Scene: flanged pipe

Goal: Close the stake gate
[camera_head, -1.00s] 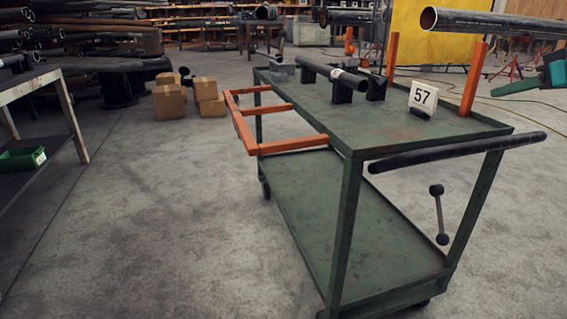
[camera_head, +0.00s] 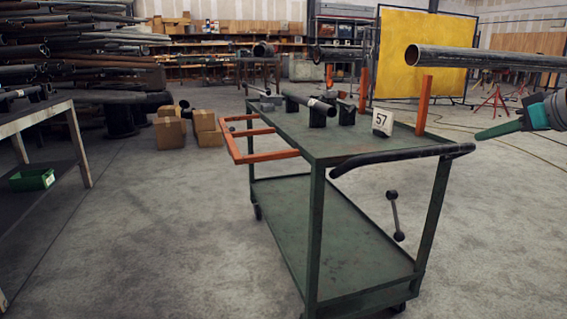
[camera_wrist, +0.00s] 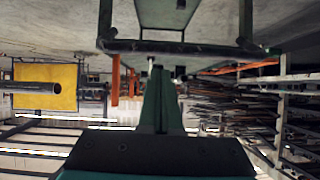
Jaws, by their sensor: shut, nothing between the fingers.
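The orange stake gate (camera_head: 262,155) sticks out level from the left long side of the green cart (camera_head: 340,150). It is swung outward, away from the tabletop. An upright orange stake (camera_head: 424,103) stands on the cart's right side, and another (camera_head: 363,90) stands farther back. My gripper (camera_head: 480,136) is at the right edge of the head view, shut and empty, to the right of the cart and far from the gate. In the upside-down wrist view, my gripper's green fingers (camera_wrist: 161,75) are together in the middle, pointing toward the cart handle (camera_wrist: 180,47).
A black push handle (camera_head: 400,158) crosses the cart's near end. A 57 sign (camera_head: 382,122) and a short pipe (camera_head: 320,106) are on top. A large pipe (camera_head: 480,57) is above right. Boxes (camera_head: 206,128) and a workbench (camera_head: 75,145) stand left. Floor between bench and cart is clear.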

